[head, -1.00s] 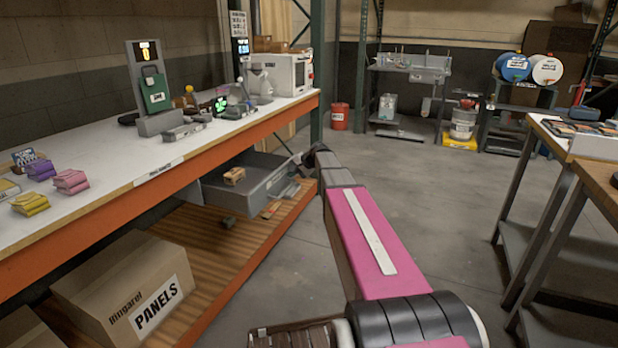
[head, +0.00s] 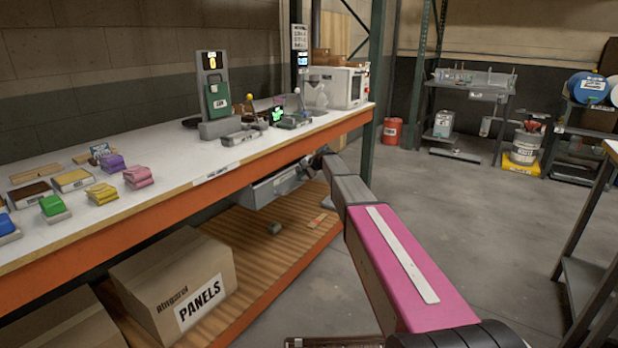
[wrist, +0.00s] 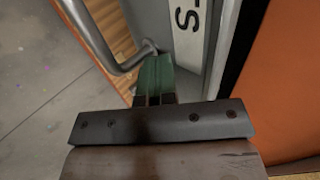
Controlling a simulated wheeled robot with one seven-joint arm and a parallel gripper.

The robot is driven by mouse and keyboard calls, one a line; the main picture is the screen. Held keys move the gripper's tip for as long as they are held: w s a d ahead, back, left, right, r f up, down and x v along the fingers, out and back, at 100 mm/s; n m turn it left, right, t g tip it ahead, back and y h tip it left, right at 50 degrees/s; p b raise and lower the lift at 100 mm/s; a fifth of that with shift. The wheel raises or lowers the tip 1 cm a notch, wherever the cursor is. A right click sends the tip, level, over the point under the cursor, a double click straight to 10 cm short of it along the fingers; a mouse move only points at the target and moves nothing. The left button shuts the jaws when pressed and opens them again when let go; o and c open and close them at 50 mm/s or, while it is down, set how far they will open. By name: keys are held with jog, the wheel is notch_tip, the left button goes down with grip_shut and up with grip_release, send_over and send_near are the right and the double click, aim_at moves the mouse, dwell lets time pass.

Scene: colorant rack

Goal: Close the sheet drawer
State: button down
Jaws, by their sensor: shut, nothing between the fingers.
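The grey sheet drawer (head: 270,188) hangs under the orange-edged workbench in the head view. Its inside is out of sight, and I cannot tell whether it is fully in. My gripper (head: 307,168) is at the drawer's front, small and partly hidden by my arm. In the wrist view my gripper (wrist: 156,75) has its green fingers shut and empty. The fingertips are at the pale drawer front (wrist: 176,20), right beside the metal bar handle (wrist: 112,50) and the white label (wrist: 192,35). Contact is hard to tell.
The orange bench beam (head: 180,198) runs above the drawer. A green rack post (head: 374,90) stands behind.

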jog(key=shift+w+a, duration=0.35)
jog(key=s+d+r, duration=0.7)
jog(key=s+d, duration=0.1)
jog(key=d, duration=0.2)
jog(key=s+d+f+n+g+h, duration=0.2)
jog(key=s+f, duration=0.5)
jog(key=s, duration=0.7)
jog(key=s+d+f+n+g+h, duration=0.1)
jog(key=s+d+f+n+h, duration=0.1)
jog(key=s+f, duration=0.6)
jog(key=s+d+f+n+g+h, duration=0.2)
jog(key=s+d+f, duration=0.3)
jog(key=s, duration=1.4)
notch_tip(320, 180, down, 2)
jog(key=shift+s+d+f+n+g+h, duration=0.15)
jog(key=shift+s+d+n+g+h, duration=0.2)
jog(key=shift+n+h, duration=0.35)
jog(key=shift+w, duration=0.1)
